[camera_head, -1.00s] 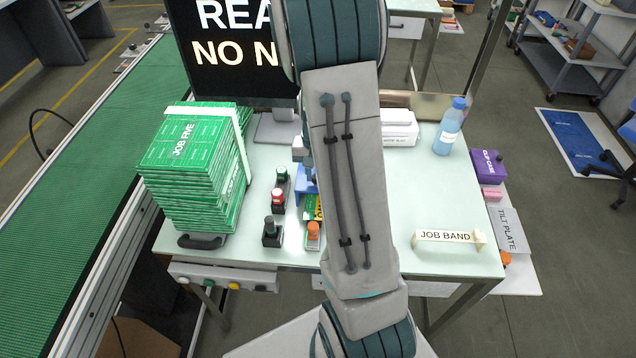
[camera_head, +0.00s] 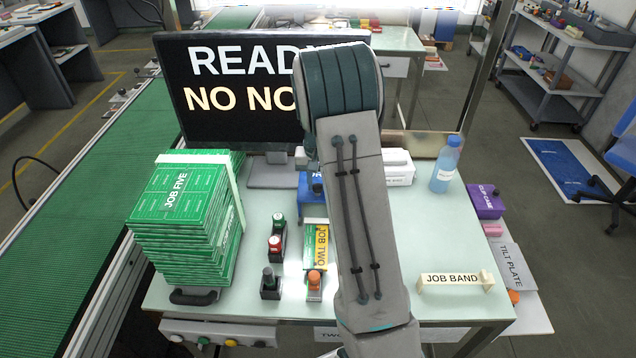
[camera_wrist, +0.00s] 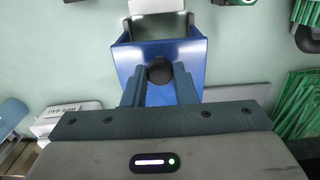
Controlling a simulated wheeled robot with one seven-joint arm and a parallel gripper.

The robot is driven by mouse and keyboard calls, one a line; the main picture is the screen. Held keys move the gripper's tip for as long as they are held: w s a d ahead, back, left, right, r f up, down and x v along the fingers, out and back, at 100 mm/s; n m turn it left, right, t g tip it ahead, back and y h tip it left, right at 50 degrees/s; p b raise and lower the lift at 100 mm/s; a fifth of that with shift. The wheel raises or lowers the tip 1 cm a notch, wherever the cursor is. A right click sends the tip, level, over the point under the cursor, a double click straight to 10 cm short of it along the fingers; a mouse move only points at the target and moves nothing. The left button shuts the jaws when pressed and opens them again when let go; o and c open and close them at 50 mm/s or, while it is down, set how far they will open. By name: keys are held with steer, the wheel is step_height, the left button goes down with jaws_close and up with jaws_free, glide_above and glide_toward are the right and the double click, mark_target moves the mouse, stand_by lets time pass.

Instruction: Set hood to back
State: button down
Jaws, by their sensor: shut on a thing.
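The hood is a blue, box-like cover with a black round knob. In the head view the blue hood (camera_head: 308,183) shows just left of my arm, beyond the JOB TWO box, with part of its lettering hidden. In the wrist view the hood (camera_wrist: 190,53) is at the centre, its black knob (camera_wrist: 160,72) toward me. My gripper (camera_wrist: 160,84) is shut on the knob, one finger on each side. In the head view my arm hides the gripper and much of the hood's right side.
A green stack (camera_head: 185,215) labelled JOB FIVE stands at the left. Several stamps (camera_head: 270,283) and a JOB TWO box (camera_head: 316,245) lie in front of the hood. A monitor (camera_head: 225,100) stands behind. A blue bottle (camera_head: 446,165) and JOB BAND sign (camera_head: 452,279) stand at the right.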

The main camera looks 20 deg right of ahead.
steer(key=c, duration=1.2)
jaws_free()
steer(key=shift+w+d, duration=0.1)
steer(key=shift+w, duration=0.2)
steer(key=shift+o, duration=0.2)
steer(key=shift+r, duration=0.1)
step_height(320, 180, up, 14)
steer(key=b, duration=0.2)
steer(key=shift+s, duration=0.1)
